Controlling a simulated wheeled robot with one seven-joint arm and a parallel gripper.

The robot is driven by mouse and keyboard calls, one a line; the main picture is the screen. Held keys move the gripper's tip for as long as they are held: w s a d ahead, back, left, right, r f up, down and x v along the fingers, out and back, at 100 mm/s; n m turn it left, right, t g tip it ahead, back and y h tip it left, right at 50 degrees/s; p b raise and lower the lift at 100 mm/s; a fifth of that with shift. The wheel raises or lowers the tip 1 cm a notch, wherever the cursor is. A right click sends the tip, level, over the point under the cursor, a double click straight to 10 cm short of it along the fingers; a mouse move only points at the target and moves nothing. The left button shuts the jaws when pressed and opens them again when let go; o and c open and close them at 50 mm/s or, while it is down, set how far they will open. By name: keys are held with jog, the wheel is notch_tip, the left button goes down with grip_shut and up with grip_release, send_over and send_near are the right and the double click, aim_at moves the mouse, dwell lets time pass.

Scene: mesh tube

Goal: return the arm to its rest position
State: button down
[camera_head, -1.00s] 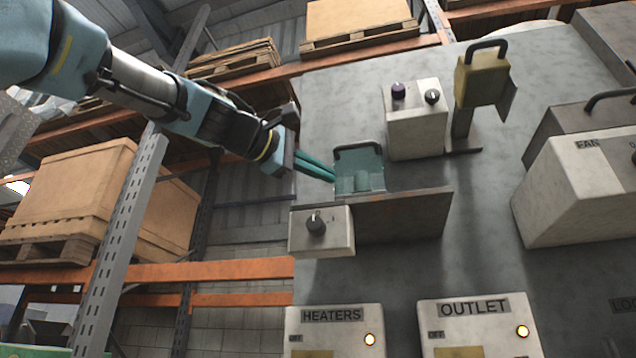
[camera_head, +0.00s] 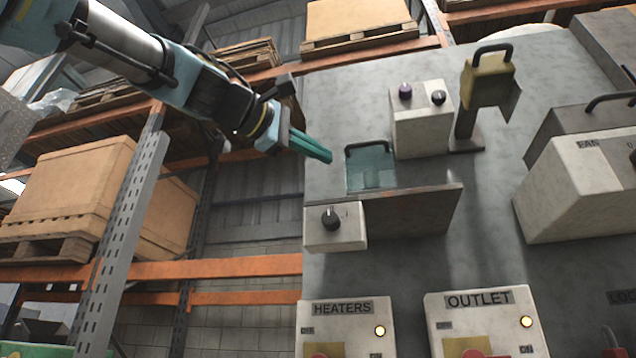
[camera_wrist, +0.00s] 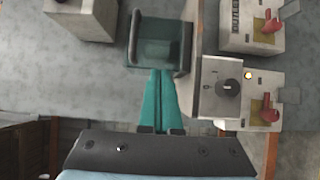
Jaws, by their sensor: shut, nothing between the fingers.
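My gripper (camera_head: 330,156) has long teal fingers, closed together with nothing between them. In the head view it is at the upper left of the grey panel, just left of and above a teal box with a dark handle (camera_head: 370,167). In the wrist view the shut fingers (camera_wrist: 161,75) point at the teal box (camera_wrist: 158,45), which stands just beyond their tips. Whether the tips touch it in the wrist view is unclear, but the head view shows a gap. My arm reaches in from the upper left.
The teal box stands on a shelf (camera_head: 410,225) with a knob box (camera_head: 335,227) at its left end. A two-knob box (camera_head: 420,125) and a yellow handled block (camera_head: 487,80) are to the right. HEATERS (camera_head: 342,325) and OUTLET (camera_head: 485,318) switch boxes are below. Racking (camera_head: 130,215) stands left.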

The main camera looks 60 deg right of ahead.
jog(key=s+a, duration=0.2)
jog(key=a, duration=0.1)
jog(key=shift+s+b, duration=0.1)
jog(key=shift+b, duration=0.2)
jog(key=shift+d, duration=0.1)
